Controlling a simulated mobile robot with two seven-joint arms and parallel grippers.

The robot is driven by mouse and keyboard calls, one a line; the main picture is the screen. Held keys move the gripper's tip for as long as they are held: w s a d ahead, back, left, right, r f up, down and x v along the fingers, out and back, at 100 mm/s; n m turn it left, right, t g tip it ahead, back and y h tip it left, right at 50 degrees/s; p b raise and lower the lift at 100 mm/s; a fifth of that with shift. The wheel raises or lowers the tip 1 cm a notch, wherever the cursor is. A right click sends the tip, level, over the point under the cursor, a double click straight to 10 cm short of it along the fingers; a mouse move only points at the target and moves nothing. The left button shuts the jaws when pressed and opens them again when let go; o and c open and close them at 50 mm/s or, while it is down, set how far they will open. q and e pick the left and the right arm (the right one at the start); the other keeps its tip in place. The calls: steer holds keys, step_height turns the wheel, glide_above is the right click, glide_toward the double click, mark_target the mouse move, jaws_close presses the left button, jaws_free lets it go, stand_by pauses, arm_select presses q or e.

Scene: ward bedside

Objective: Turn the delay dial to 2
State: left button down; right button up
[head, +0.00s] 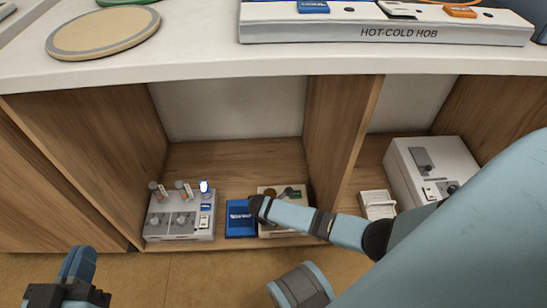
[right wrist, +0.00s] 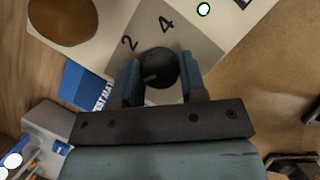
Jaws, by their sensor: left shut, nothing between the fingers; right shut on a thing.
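The dark round delay dial (right wrist: 160,66) sits on a grey patch of a pale panel (right wrist: 205,52), with the printed numbers 2 and 4 beside it. My right gripper (right wrist: 161,80) has a finger on each side of the dial and is shut on it. A faint light mark shows on the dial, but I cannot tell its exact setting. In the head view the panel's box (head: 283,233) stands on the low shelf, partly hidden by my right gripper (head: 260,207). My left gripper (head: 78,264) is shut and empty at the lower left, away from the shelf.
A blue test mat (head: 240,219) lies left of the dial's box, then a grey box with knobs (head: 180,220). A brown disc (right wrist: 62,20) is on the panel. Right of the divider (head: 335,130) are white cards (head: 378,205) and a larger white box (head: 430,165). The countertop (head: 190,55) overhangs the shelf.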

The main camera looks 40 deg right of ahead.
arm_select(q)
steer(key=shift+r, duration=0.15)
arm_select(e)
steer(key=shift+r, duration=0.1)
steer(key=shift+m+p, duration=0.4)
steer(key=m+g+p, duration=0.1)
steer(key=m, duration=0.2)
steer(key=shift+w+a+p, duration=0.1)
steer(key=shift+p, duration=0.3)
steer(key=shift+m+g, duration=0.6)
steer(key=shift+m, duration=0.3)
steer(key=m+g, duration=0.1)
steer(key=m, duration=0.1)
steer(key=shift+m+p, duration=0.3)
steer(key=shift+p, duration=0.05)
arm_select(q)
steer(key=shift+s+d+r+n+g, duration=0.1)
steer(key=shift+s+d+n+g, duration=0.25)
steer(key=shift+s+n, duration=0.45)
arm_select(e)
steer(key=shift+m+g+y, duration=0.5)
steer(key=shift+m, duration=1.4)
arm_select(q)
steer(key=shift+r, duration=0.1)
